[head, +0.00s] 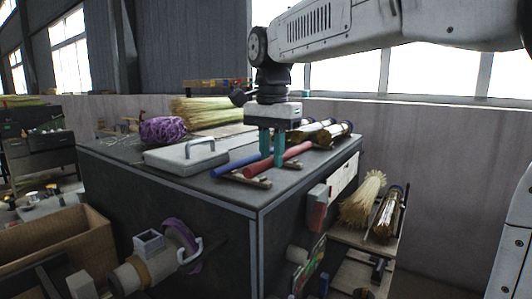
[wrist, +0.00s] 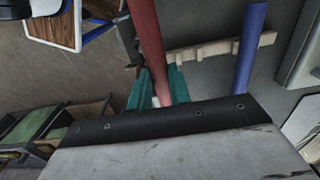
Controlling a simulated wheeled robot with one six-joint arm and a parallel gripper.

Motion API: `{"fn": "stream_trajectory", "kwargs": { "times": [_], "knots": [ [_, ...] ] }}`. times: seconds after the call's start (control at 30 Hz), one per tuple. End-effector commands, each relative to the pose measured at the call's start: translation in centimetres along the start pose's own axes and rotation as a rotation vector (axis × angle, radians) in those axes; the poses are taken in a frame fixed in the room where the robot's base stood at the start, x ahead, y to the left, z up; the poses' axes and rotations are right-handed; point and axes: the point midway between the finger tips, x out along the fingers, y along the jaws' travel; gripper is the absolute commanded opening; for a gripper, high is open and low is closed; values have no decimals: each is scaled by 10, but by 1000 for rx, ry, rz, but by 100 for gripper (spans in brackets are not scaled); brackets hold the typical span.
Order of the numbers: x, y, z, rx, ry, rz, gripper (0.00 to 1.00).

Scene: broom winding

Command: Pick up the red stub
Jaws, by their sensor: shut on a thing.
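The red stub (head: 292,158) lies near the front right of the dark workbench top (head: 322,165), beside a blue stub (head: 234,164). In the wrist view the red stub (wrist: 147,40) runs from the top edge down between the teal fingers (wrist: 158,92). The blue stub (wrist: 249,50) is to the right there, apart from the fingers. A pale notched wooden rest (wrist: 205,49) shows under the stubs. I cannot tell whether the red stub is clear of its rest.
A grey metal case with a handle (head: 187,154) is left of the stubs. A purple bundle (head: 163,130) and pale straw (head: 207,110) lie behind it. The bench's front corner is close to the gripper.

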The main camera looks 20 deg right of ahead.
Motion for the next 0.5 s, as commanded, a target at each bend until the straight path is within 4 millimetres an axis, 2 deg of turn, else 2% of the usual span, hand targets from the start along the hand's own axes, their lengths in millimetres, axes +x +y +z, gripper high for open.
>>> {"fn": "stream_trajectory", "kwargs": {
  "times": [0.2, 0.5],
  "knots": [
    [-6, 40, 32, 0, 2, -3, 0],
    [-9, 73, 59, 1, 1, -2, 0]
  ]
}}
